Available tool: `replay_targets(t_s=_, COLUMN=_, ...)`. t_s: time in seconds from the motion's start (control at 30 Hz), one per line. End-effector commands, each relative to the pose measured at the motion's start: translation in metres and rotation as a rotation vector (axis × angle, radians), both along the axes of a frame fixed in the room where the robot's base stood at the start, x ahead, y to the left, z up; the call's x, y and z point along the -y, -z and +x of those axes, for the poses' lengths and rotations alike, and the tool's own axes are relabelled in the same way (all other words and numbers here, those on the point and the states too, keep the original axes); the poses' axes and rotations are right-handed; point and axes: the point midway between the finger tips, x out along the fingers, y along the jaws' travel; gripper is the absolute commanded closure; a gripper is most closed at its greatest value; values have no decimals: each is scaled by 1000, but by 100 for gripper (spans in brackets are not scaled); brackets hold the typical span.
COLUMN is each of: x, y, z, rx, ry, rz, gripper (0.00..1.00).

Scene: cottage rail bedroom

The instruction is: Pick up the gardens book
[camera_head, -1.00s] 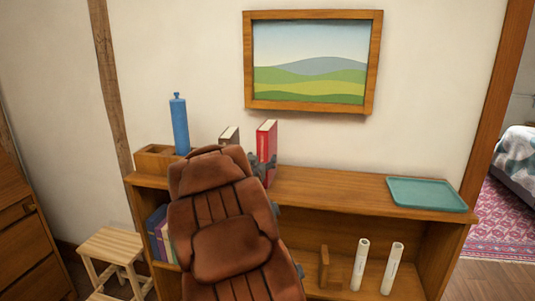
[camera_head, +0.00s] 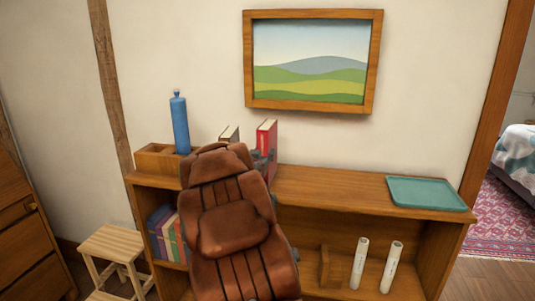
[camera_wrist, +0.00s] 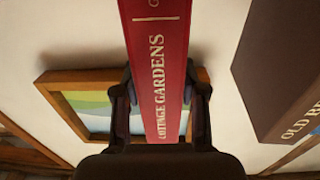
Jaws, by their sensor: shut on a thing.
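The gardens book is red, with "Cottage Gardens" on its spine. In the wrist view the gardens book (camera_wrist: 158,60) stands between the two fingers of my gripper (camera_wrist: 158,98), which is shut on it. In the head view the red book (camera_head: 267,136) shows upright above the top of the shelf unit, its lower part hidden behind my arm. My gripper is mostly hidden there behind my brown arm. I cannot tell whether the book touches the shelf top.
A dark brown book lettered "Old Re..." (camera_wrist: 290,70) stands close beside the gardens book. A blue bottle (camera_head: 180,125) stands by a wooden box (camera_head: 155,158) on the shelf unit (camera_head: 320,187). A teal tray (camera_head: 427,194) lies at right. A framed picture (camera_head: 313,108) hangs behind.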

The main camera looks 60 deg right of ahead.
Motion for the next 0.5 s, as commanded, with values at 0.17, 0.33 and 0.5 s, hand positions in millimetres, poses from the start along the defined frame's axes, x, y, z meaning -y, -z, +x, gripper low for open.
replay_targets(t_s=0.17, x=0, y=0, z=0, rx=0, ry=0, rz=0, gripper=86)
replay_targets(t_s=0.33, x=0, y=0, z=0, rx=0, ry=0, rz=0, gripper=100)
replay_targets(t_s=0.5, x=0, y=-1, z=0, rx=0, ry=0, rz=-1, gripper=100)
